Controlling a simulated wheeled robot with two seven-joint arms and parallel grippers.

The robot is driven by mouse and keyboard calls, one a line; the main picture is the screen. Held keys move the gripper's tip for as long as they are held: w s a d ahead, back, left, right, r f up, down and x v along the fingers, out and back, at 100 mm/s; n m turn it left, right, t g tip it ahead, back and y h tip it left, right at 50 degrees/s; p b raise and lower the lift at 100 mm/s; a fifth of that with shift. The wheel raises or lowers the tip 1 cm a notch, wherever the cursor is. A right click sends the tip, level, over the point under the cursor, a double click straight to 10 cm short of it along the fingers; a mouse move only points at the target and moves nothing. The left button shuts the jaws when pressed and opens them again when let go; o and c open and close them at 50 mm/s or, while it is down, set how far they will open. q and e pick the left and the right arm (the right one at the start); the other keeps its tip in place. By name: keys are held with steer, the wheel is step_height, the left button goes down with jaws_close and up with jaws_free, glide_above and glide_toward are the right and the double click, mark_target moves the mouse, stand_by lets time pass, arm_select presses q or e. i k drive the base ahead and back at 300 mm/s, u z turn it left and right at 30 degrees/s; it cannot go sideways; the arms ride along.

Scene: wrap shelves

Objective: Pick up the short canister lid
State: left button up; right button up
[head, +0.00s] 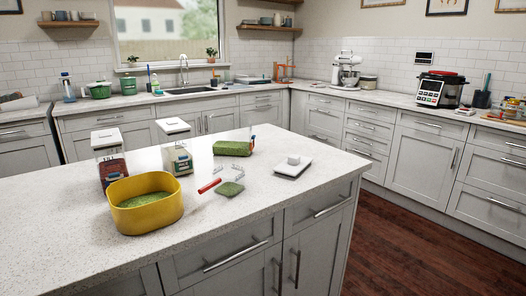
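A white, roughly square lid with a raised knob (293,166) lies flat on the island counter, toward its right end, apart from the other things. It looks like the short canister lid, though no label confirms this. A low container with green contents (233,148) stands left of and behind it and seems to have no lid on. Two taller clear canisters stand further left, one with dark red contents (113,170) and one with pale contents (179,160). Each has a white lid on top. Neither of my grippers is in view.
A yellow tub with green contents (145,203) stands at the island's front left. A red stick-like item (209,186), a flat green piece (230,189) and small clear pieces lie left of the loose lid. The island counter (265,200) is bare in front of the lid.

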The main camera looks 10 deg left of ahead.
mark_target(284, 169)
steer(key=z, duration=1.55)
steer(key=i, duration=1.65)
steer(key=u, duration=1.9)
